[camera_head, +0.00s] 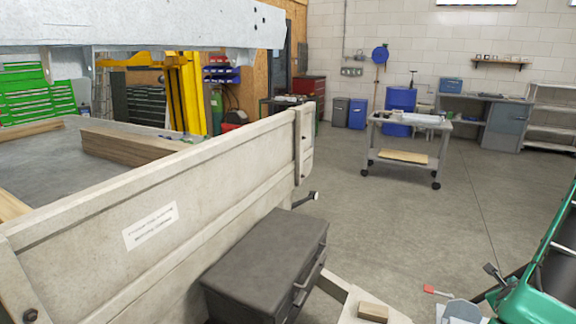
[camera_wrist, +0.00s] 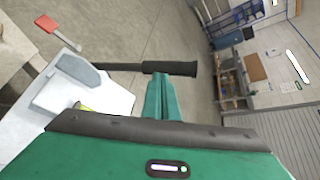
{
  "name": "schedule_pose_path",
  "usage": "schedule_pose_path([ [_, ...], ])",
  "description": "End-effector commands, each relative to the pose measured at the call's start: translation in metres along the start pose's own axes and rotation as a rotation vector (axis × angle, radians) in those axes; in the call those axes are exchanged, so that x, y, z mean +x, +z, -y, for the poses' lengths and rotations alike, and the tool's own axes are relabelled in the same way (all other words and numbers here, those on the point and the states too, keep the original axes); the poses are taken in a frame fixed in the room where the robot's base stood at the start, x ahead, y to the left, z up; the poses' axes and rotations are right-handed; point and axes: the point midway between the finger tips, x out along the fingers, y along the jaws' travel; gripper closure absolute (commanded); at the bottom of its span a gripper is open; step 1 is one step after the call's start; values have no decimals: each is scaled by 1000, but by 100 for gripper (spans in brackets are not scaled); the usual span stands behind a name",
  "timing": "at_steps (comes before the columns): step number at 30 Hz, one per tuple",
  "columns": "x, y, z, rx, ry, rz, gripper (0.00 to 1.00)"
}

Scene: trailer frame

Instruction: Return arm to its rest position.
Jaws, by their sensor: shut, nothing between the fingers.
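My gripper (camera_wrist: 160,82) shows in the wrist view as narrow teal fingers, closed together and empty, beyond the wide teal wrist body. A black handle-like bar (camera_wrist: 170,68) lies just past the fingertips in that view; I cannot tell whether they touch it. Teal parts of my arm reach in at the lower right of the head view, right of the trailer. No part of my arm lies over the trailer bed.
The trailer's side panel (camera_head: 170,195) and dark toolbox (camera_head: 265,265) stand left of my arm. A red-headed tool (camera_wrist: 47,23) and a grey part (camera_wrist: 75,75) are close to the gripper. A wheeled cart (camera_head: 405,150) stands farther back. Open floor lies between.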

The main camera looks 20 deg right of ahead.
Motion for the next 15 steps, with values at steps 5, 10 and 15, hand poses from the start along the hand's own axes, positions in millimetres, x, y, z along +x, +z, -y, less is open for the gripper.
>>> schedule_pose_path([
  [5,-18,51,-29,-326,165,60,100],
  [10,-55,93,-62,-734,348,131,100],
  [15,-106,119,-85,-1121,509,217,100],
])
